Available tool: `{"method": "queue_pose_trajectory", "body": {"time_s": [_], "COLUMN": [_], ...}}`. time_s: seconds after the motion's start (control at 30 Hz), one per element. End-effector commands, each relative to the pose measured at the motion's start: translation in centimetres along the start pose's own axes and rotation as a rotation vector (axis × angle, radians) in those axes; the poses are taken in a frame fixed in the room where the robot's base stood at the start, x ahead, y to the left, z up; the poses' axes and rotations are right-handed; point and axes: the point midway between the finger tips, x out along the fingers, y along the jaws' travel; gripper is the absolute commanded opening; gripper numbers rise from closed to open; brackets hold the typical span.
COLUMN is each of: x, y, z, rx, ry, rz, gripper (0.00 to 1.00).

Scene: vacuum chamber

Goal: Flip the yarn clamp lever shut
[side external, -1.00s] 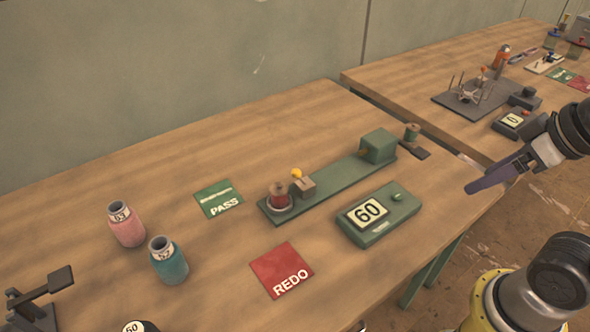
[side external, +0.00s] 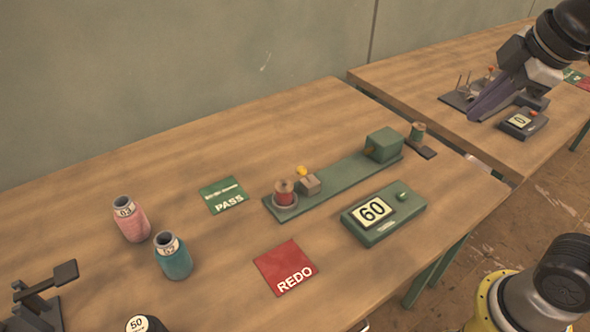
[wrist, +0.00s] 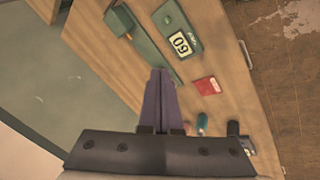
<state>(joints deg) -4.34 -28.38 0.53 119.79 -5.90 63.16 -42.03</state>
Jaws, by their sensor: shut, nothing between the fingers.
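A long green base (side external: 344,177) lies on the near table. It carries a red spool (side external: 285,197), a small tan-grey block (side external: 309,184) with a yellow knob (side external: 301,171) beside it, and a green block (side external: 382,146) at its right end. The knob may belong to the clamp lever; its exact position is too small to tell. My gripper (side external: 474,115), with purple fingers, is shut and empty, raised up and right of the base, in front of the far table. In the wrist view, my closed gripper (wrist: 160,72) overlaps the base (wrist: 147,47); the knob is not visible there.
A green counter box (side external: 383,213) reading 60 stands in front of the base.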

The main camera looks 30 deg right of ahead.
Motion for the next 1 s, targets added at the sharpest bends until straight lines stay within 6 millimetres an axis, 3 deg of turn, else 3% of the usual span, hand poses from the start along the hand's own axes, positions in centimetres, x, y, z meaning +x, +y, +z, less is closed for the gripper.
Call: {"method": "queue_pose_trajectory", "body": {"time_s": [0.2, 0.5, 0.77, 1.0], "x": [1.0, 5.2, 11.0, 17.2], "y": [3.5, 5.3, 3.4, -0.9], "z": [-6.0, -14.6, -21.8, -26.7], "rx": [-0.333, -0.714, -0.974, -1.109], "ry": [-0.052, -0.111, -0.157, -0.198], "rz": [-0.048, -0.124, -0.198, -0.262], "gripper": [0.0, 0.0, 0.0, 0.0]}}
